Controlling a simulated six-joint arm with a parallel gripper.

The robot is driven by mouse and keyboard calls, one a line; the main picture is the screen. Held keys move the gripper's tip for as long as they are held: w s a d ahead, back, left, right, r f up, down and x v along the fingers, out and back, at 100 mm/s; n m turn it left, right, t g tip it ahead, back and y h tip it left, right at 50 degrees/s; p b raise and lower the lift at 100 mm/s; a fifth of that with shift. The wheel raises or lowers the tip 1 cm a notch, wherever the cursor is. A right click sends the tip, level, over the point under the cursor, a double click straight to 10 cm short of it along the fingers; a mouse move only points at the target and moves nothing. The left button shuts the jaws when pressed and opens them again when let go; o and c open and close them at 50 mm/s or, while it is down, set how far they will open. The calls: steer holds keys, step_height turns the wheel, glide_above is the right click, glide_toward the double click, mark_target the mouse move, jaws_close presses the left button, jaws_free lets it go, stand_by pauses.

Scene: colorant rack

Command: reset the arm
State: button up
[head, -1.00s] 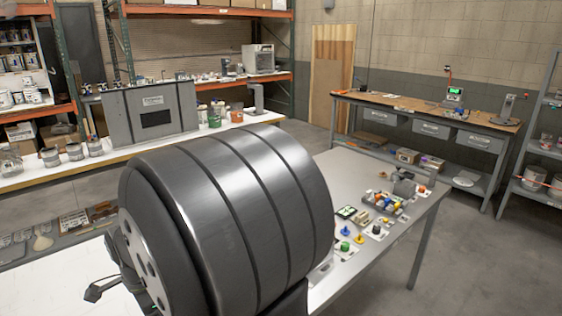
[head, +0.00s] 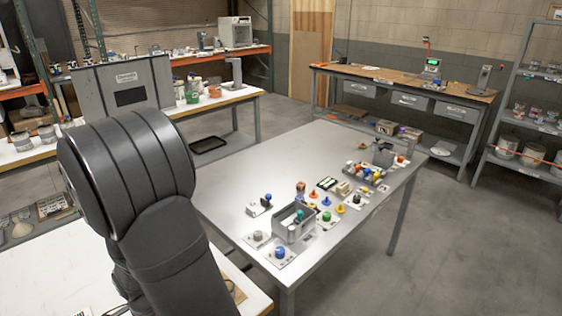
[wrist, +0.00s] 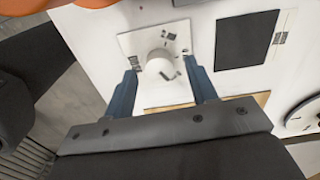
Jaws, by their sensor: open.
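My gripper (wrist: 164,78) shows in the wrist view with its two blue fingers apart and nothing held between them. Beyond the fingers lies a white square plate (wrist: 128,42) with dark marks. A pale round piece (wrist: 160,62) is on it, between the fingers in the picture; I cannot tell how far below. In the head view my dark arm fills the lower left, and my gripper is hidden there.
A grey metal table (head: 235,185) bears a grey open box (head: 293,232), a blue knob piece (head: 280,252) and several small coloured pieces. Its left part is clear. The wrist view shows a black square (wrist: 246,40) and a round dial (wrist: 303,116).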

steer(key=shift+f, duration=0.35)
steer(key=shift+r, duration=0.15)
step_height(320, 180, up, 17)
step_height(320, 180, down, 17)
steer(key=shift+f, duration=0.25)
steer(key=n, duration=0.4)
steer(key=shift+r, duration=0.1)
steer(key=n, duration=1.1)
stand_by(0.6)
